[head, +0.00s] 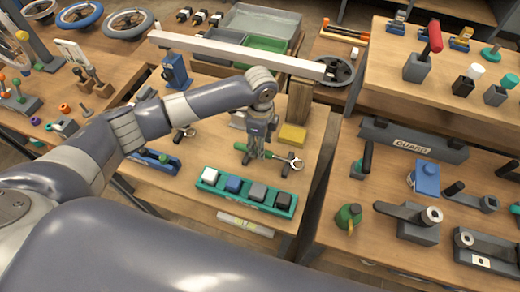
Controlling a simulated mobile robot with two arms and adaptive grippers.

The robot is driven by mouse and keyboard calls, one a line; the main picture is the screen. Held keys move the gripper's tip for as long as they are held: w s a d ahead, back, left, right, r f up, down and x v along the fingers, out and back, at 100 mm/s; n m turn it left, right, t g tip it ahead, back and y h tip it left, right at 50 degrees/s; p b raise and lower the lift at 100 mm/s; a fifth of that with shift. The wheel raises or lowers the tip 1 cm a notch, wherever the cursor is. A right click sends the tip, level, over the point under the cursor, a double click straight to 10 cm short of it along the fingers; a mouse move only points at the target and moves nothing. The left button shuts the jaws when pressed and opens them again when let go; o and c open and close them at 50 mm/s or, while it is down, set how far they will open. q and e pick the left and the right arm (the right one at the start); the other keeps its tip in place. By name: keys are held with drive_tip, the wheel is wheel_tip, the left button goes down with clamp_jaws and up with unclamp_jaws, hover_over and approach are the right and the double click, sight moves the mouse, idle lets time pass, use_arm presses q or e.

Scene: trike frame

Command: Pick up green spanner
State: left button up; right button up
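The green spanner (280,157) lies on the middle wooden table in the head view. It has a green handle and a silver open jaw at its right end. My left gripper (254,158) points down at the handle, with its fingers over the handle's middle and hiding part of it. I cannot tell whether the fingers are closed on the handle or only around it. The spanner appears to be at table height. My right gripper is not in view.
A green tray with coloured blocks (246,199) lies just in front of the spanner. A yellow block (292,136) and a wooden post (299,102) stand behind it. A long pale beam (230,52) crosses behind my arm. The right table holds several fixtures and a green oil can (348,216).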

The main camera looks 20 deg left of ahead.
use_arm(q)
wheel_tip(320, 180, down, 2)
drive_tip(key=shift+s+d+f, duration=0.1)
drive_tip(key=shift+s+d, duration=0.05)
drive_tip(key=shift+f, duration=0.4)
drive_tip(key=shift+c, duration=0.9)
drive_tip(key=c, duration=0.9)
clamp_jaws()
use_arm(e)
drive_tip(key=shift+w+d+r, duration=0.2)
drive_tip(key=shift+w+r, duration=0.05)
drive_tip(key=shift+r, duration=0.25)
